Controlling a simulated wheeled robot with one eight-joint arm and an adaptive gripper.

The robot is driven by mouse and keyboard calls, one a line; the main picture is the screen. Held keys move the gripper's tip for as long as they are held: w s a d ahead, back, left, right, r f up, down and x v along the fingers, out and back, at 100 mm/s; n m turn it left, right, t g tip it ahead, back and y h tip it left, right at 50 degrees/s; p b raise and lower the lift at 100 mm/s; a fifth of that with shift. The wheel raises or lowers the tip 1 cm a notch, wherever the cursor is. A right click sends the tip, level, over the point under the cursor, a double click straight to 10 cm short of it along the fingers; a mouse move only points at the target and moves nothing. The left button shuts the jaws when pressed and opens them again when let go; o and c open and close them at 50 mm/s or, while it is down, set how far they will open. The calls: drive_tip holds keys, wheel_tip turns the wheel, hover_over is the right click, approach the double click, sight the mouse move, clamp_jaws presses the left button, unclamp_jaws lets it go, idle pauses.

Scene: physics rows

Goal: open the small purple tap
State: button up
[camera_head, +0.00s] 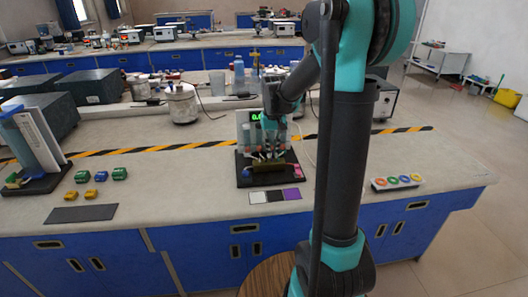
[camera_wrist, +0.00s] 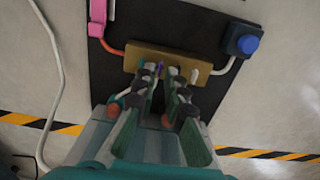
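The small purple tap (camera_wrist: 160,69) sits on a brass-coloured block (camera_wrist: 205,66) on a black board (camera_wrist: 190,20) in the wrist view. My gripper (camera_wrist: 159,80) has its fingertips apart, one on each side of the purple tap. I cannot tell whether either finger touches it. A white tap (camera_wrist: 194,76) stands just right of the fingers. An orange-red part shows low at the left, partly hidden by my gripper. In the head view my gripper (camera_head: 268,153) is over the brass block (camera_head: 267,166); the taps are too small to tell there.
A blue knob (camera_wrist: 243,43) and a pink part (camera_wrist: 97,15) flank the block. A card with white, black and purple patches (camera_head: 275,196) lies in front of the board. A strip with coloured rings (camera_head: 397,182) lies at right. Green and yellow blocks (camera_head: 92,194) lie at left.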

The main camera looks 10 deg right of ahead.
drive_tip(key=shift+f, duration=1.15)
drive_tip(key=shift+r, duration=0.35)
idle(0.4)
clamp_jaws()
drive_tip(key=n, duration=0.7)
idle(0.3)
